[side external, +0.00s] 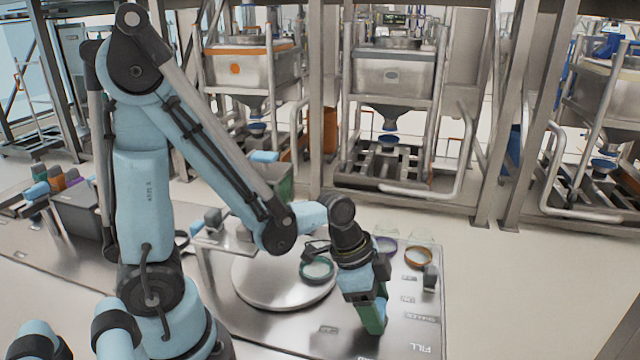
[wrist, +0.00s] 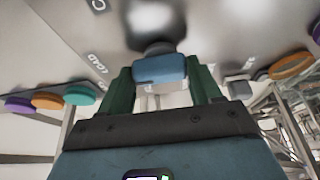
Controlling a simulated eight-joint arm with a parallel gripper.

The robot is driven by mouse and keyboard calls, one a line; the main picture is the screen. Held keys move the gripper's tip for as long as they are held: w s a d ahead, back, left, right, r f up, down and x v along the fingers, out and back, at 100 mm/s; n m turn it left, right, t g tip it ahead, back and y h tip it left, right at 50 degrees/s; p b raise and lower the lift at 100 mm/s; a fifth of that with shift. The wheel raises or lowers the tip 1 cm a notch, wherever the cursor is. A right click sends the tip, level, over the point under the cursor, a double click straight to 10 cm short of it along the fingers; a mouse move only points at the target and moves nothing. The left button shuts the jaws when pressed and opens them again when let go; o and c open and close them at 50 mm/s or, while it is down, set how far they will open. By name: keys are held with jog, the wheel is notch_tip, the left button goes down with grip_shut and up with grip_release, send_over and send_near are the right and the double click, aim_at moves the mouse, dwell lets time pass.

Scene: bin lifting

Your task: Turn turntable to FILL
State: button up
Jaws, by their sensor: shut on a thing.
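The turntable (side external: 258,288) is a round, pale metal disc on the steel work plate, partly hidden behind my arm. The FILL label (side external: 427,348) is printed near the plate's front right corner. My gripper (side external: 373,318) points down at the right of the disc.
A green-rimmed ring (side external: 316,268) is on or beside the disc's right side. An orange ring (side external: 418,257) and a purple ring (side external: 386,246) are at the plate's back right, near a small grey block (side external: 430,278). Steel hopper frames (side external: 390,150) stand behind.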

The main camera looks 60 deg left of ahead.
jog(key=n, duration=0.2)
jog(key=n+t+y, duration=0.1)
jog(key=n, duration=0.1)
jog(key=n+y, duration=0.1)
jog(key=n, duration=0.1)
jog(key=shift+d+n, duration=0.3)
jog(key=n+y, duration=0.1)
jog(key=n, duration=0.2)
jog(key=n+y, duration=0.1)
jog(key=n, duration=0.2)
jog(key=shift+w+d+y, duration=0.1)
jog(key=shift+y, duration=0.2)
jog(key=shift+n, duration=0.3)
jog(key=o, duration=1.1)
jog(key=shift+c, duration=0.2)
jog(key=shift+r, duration=0.1)
jog(key=v, duration=1.2)
